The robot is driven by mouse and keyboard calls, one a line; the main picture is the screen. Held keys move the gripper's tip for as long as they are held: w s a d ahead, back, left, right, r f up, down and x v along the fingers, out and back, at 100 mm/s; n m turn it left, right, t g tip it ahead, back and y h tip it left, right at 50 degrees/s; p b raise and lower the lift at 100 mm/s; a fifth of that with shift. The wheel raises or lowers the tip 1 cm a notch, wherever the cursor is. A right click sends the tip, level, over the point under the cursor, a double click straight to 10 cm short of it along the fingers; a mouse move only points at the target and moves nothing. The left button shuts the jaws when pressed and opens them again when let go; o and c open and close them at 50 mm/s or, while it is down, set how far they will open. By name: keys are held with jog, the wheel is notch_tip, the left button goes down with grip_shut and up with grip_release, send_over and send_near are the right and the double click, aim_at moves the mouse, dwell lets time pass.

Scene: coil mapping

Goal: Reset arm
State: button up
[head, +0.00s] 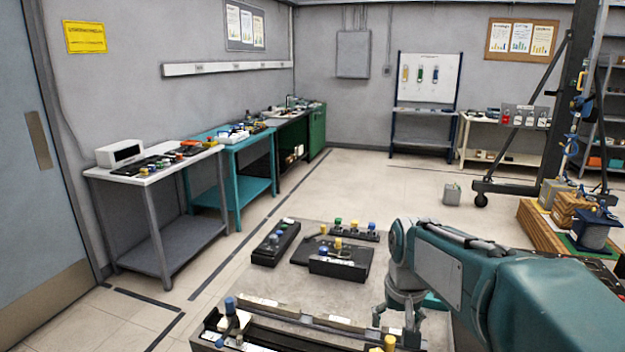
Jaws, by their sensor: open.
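My arm comes in from the lower right in the head view, with a teal upper link and a rounded wrist. My gripper (398,322) hangs below the wrist at the lower middle, fingers pointing down and apart. It looks empty. Below and behind it is a grey work surface (225,285). A black tray (300,325) with blue and yellow pieces lies at its near edge, close to the gripper. Whether the fingers touch the tray cannot be told.
Black fixtures (335,265) with coloured knobs sit on the surface, left of my wrist. Benches (160,185) line the left wall. A wheeled frame (520,187) and wooden crates (545,228) stand at right. A small grey box (452,194) is on the open floor.

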jog(key=s+r+n+t, duration=0.1)
jog(key=s+t, duration=0.2)
jog(key=s, duration=1.6)
jog(key=shift+r+t, duration=0.2)
jog(key=shift+t, duration=0.2)
